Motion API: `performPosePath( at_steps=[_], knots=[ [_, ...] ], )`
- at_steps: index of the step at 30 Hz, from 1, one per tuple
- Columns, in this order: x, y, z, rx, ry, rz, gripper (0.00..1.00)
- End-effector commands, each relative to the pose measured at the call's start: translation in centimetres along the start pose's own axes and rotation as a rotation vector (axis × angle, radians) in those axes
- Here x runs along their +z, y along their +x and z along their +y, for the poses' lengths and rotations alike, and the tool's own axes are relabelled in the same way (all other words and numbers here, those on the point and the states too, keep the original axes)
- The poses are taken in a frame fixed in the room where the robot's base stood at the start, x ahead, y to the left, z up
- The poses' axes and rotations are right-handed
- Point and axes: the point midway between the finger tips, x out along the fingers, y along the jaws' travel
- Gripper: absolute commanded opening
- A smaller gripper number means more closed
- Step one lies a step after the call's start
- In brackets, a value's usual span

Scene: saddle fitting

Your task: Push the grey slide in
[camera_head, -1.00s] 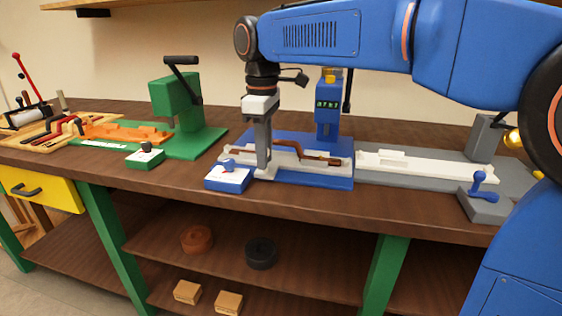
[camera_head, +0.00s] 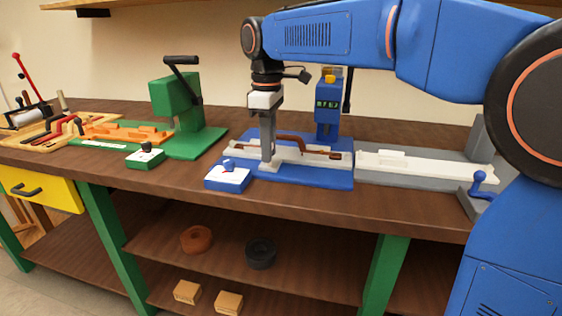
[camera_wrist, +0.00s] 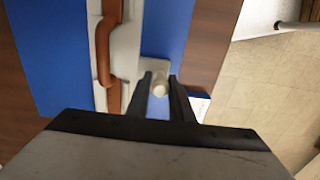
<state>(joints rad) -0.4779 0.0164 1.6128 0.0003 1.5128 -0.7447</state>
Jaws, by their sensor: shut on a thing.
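The grey slide (camera_wrist: 158,72) is a light grey piece with a round pale knob, beside a pale bed in the blue fixture (camera_head: 335,182). My gripper (camera_wrist: 161,84) has a finger on each side of the knob and is shut on it. In the head view my gripper (camera_head: 268,163) points straight down at the fixture's front left part. The fingers hide part of the slide there. A brown handle-shaped piece (camera_wrist: 104,45) lies along the pale bed, left of the knob in the wrist view.
A blue control box (camera_head: 228,176) stands close at the fixture's front left. A blue post with a small display (camera_head: 328,106) rises behind. A grey base with a long white bar (camera_head: 430,166) lies to the right. A green press (camera_head: 177,105) stands left.

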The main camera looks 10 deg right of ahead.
Motion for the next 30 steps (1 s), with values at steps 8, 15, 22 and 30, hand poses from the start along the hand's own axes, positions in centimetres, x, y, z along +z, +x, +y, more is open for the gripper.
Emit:
performPosePath(
  at_steps=[8,15,22,30],
  knots=[
    [0.0,0.0,1.4,0.001,0.001,0.0,0.08],
    [0.0,0.0,1.9,0.001,0.0,0.0,0.08],
    [0.0,0.0,3.1,0.001,0.002,0.001,0.08],
    [0.0,0.0,3.7,0.001,0.001,0.0,0.08]
  ],
)
